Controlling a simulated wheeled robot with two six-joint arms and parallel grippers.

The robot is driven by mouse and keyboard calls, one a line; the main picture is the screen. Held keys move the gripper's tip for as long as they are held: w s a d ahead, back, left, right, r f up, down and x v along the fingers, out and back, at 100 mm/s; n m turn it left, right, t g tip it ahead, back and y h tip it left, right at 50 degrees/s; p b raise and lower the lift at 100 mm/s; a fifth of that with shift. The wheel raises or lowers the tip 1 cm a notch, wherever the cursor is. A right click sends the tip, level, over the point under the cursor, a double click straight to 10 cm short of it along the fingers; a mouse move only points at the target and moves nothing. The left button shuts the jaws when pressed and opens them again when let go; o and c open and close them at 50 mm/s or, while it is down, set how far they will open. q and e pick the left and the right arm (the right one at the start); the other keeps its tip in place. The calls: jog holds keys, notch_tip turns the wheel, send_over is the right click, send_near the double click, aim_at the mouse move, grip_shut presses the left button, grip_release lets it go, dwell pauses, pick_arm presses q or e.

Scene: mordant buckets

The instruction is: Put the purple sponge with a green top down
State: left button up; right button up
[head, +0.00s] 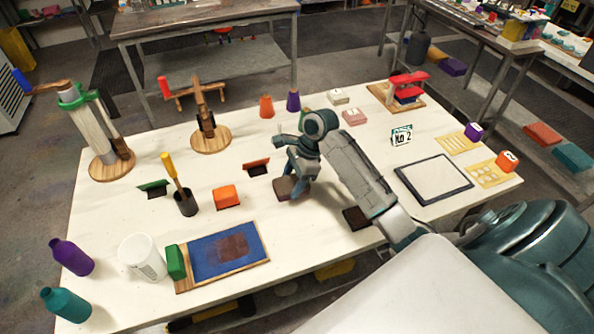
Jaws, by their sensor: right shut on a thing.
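My right gripper (293,191) points down over the middle of the white table (330,262), its arm coming in from the right. It is shut on a dark, dull purple-brown block, which I take to be the purple sponge (283,187). The fingers hide much of it, and I cannot make out its green top. It is at or just above the tabletop; I cannot tell whether it touches. My left gripper is not in view.
An orange block (227,196) and a dark cup with a yellow-handled tool (185,203) stand to the left. A dark block (356,217) lies to the right, near the arm. A blue screen board (229,251) lies in front. Bare tabletop lies between them.

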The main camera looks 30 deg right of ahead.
jog(key=w+d, duration=0.2)
jog(key=w+d+p, duration=0.1)
jog(key=shift+w+d+f, duration=0.2)
jog(key=shift+w+d, duration=0.3)
jog(key=shift+w, duration=0.05)
jog(key=shift+f+p, duration=1)
jog(key=shift+f, duration=0.85)
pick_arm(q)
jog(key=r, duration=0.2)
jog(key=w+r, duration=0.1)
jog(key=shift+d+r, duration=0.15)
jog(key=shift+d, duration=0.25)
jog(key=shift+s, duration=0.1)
pick_arm(e)
jog(key=o, duration=0.9)
jog(key=shift+f, duration=0.15)
